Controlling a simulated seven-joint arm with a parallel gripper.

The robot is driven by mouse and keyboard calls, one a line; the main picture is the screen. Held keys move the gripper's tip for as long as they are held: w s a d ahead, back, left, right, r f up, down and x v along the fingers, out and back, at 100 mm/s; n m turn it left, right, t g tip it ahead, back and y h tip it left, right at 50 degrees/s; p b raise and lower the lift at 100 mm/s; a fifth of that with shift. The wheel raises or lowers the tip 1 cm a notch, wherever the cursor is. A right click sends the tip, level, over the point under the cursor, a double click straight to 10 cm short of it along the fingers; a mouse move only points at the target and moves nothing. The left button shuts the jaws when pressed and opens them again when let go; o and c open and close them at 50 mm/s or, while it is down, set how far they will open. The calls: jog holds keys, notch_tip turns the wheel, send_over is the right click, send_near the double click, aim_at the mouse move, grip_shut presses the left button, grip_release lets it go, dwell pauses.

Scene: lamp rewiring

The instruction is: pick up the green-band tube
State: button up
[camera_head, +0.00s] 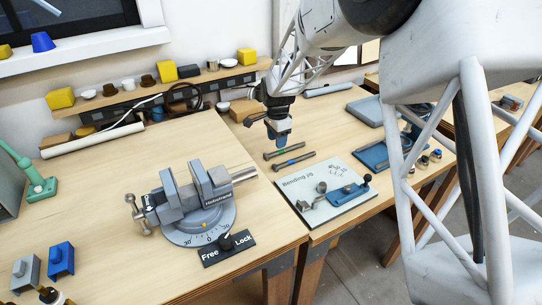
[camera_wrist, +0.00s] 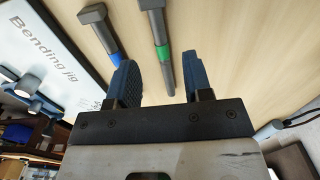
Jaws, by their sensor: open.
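The green-band tube (camera_head: 290,147) is a dark grey rod with a wider head, lying on the wooden bench. In the wrist view its green band (camera_wrist: 163,52) shows, and the tube runs into the gap between my fingers as seen from there. My gripper (camera_head: 281,143) is open, with blue fingers pointing down over the tube in the head view. In the wrist view the fingers (camera_wrist: 158,64) stand either side of the tube's lower part. The exact height above it is hard to tell. A similar blue-band tube (camera_head: 302,158) lies beside it, also seen in the wrist view (camera_wrist: 97,28).
The bending jig board (camera_head: 345,208) lies close to the blue-band tube. A vise (camera_head: 200,197) stands at the left. Blue trays (camera_head: 372,158) lie to the right. A back shelf (camera_head: 155,89) holds small items. Bench left of the tubes is mostly clear.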

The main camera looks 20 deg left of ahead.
aim_at(276, 153)
jog(key=shift+w+f, duration=0.1)
jog(key=shift+f, duration=2.5)
grip_shut()
